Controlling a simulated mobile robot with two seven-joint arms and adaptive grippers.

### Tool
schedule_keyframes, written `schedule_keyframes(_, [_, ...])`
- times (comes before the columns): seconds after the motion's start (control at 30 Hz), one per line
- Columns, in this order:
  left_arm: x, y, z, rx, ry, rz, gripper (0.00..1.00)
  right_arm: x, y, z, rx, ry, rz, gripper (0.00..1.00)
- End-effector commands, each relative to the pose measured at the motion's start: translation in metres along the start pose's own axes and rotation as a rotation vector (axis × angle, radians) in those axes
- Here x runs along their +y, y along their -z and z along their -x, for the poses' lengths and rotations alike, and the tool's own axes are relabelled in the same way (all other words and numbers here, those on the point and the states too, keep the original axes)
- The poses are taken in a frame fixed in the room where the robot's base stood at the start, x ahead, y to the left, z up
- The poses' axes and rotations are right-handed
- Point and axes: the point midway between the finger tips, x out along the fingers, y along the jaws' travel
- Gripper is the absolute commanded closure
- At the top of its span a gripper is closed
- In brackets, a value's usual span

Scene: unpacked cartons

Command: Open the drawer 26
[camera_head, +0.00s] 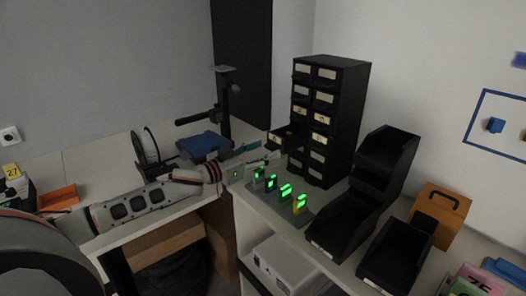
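A tall black drawer cabinet (346,110) stands on the white worktop, with two columns of small drawers bearing pale labels. The label numbers are too small to read, so I cannot tell which drawer is 26. One drawer (284,140) in the left column, around mid height, sticks out toward the left. My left gripper (266,157) reaches in from the left, just below and in front of this drawer. Its fingers are small and dark, so whether they are open or touch the drawer is unclear. My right gripper is not in view.
A stand with green lit digits (285,191) is close below my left gripper. Black open bins (346,226) stand to the right, near an orange box (436,214). A 3D-printer-like device with a blue plate (204,145) stands behind my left arm.

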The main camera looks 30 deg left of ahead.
Motion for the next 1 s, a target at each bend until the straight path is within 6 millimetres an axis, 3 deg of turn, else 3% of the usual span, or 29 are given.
schedule_keyframes(0.27, [0.000,-0.001,0.005,-0.002,0.000,0.001,0.46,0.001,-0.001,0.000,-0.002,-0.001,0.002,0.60])
schedule_keyframes(1.0, [0.000,-0.002,0.085,-0.003,0.000,0.002,0.46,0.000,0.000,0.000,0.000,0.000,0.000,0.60])
